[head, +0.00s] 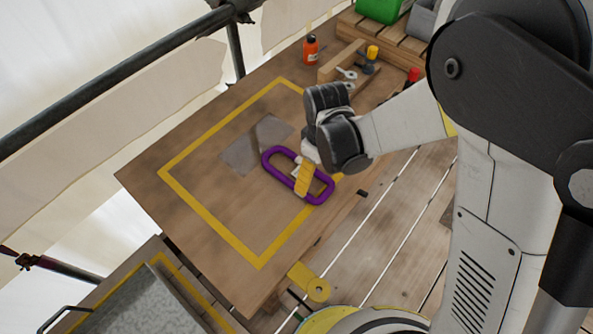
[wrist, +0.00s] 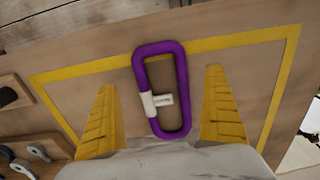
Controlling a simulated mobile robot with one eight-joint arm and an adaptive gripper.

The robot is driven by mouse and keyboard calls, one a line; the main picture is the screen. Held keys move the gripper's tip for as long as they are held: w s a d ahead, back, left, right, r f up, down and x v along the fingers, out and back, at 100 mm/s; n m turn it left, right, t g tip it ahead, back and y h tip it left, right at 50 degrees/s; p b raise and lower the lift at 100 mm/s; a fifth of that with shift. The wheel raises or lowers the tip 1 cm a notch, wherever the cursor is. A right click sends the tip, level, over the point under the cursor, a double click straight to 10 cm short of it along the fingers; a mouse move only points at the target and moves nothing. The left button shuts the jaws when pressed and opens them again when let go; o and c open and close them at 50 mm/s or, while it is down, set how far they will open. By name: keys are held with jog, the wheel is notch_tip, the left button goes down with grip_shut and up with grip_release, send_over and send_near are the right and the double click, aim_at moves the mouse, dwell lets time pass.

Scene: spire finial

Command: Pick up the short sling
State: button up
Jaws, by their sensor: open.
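The short sling is a purple closed loop (head: 274,171) with a small white sleeve or tag on one side. My gripper (wrist: 163,100) is open, with one finger on each side of the loop and gaps between. In the head view my gripper (head: 303,182) is over the loop and hides part of it. I cannot tell how high the fingertips are above the table.
A grey flat patch (head: 240,153) lies beside the loop. An orange bottle (head: 310,50), a wooden tool holder (head: 345,62) and a crate with a green box (head: 378,10) stand at the table's back. The table's left part is clear. A dark rail (head: 115,75) runs along the left.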

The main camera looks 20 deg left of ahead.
aim_at(315, 188)
notch_tip(315, 188, down, 7)
jog(key=b, duration=0.3)
jog(key=shift+a+f, duration=0.1)
jog(key=c, duration=1.1)
